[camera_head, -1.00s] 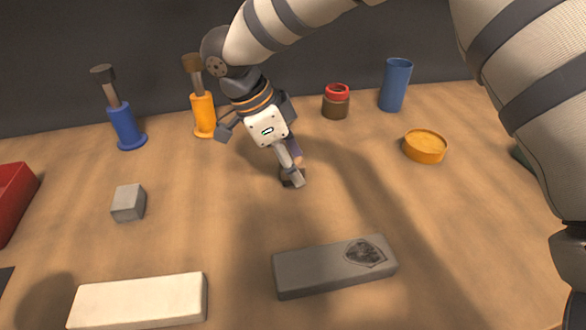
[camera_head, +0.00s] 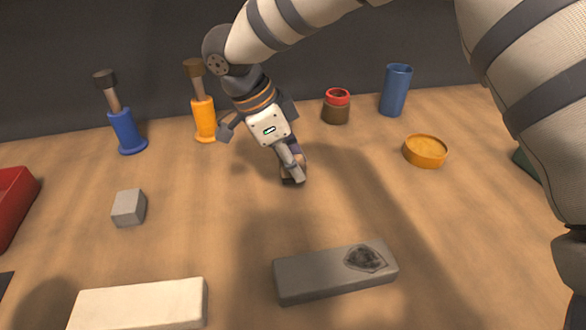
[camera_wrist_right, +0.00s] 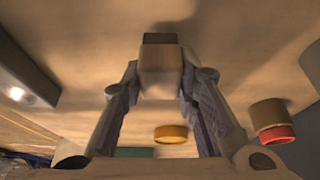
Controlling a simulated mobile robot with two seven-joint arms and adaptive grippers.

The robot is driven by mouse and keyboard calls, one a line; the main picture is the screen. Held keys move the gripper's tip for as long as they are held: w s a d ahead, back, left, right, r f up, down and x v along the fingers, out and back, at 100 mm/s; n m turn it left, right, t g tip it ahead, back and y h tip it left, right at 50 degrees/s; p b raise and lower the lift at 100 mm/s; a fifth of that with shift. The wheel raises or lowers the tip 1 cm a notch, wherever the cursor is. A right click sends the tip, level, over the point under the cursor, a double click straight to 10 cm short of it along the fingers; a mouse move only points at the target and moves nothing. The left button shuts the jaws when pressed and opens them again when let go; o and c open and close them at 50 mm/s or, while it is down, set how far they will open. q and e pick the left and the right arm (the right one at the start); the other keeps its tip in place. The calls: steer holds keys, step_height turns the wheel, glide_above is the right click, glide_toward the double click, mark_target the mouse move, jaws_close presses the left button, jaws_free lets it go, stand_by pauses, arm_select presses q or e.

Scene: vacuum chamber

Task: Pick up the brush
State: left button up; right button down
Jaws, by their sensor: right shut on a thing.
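My right gripper (camera_head: 294,168) points down over the middle of the table and is shut on a brush (camera_wrist_right: 160,70). In the right wrist view the brush shows as a pale wooden block with a dark end, between the two fingers. In the head view the fingers hide most of the brush, and only small dark and pale parts show at the fingertips. I cannot tell whether the brush touches the table. My left gripper is in no view.
Behind stand a blue brush-like piece (camera_head: 124,131), an orange one (camera_head: 203,117), a red-lidded jar (camera_head: 336,107) and a blue cup (camera_head: 395,91). An orange disc (camera_head: 425,151) lies right. A grey cube (camera_head: 129,208), white block (camera_head: 141,305) and grey bar (camera_head: 322,277) lie nearer.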

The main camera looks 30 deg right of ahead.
steer(key=s+a+r+p, duration=0.2)
steer(key=s+a+r, duration=0.5)
steer(key=s+r, duration=0.4)
steer(key=shift+s+a+p, duration=0.3)
steer(key=shift+s+a, duration=0.05)
steer(key=shift+s, duration=0.05)
steer(key=c, duration=1.9)
jaws_free()
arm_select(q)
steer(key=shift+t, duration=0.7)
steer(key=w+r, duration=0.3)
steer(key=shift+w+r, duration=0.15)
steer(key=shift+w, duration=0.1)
arm_select(e)
steer(key=shift+r, duration=0.1)
steer(key=c, duration=0.4)
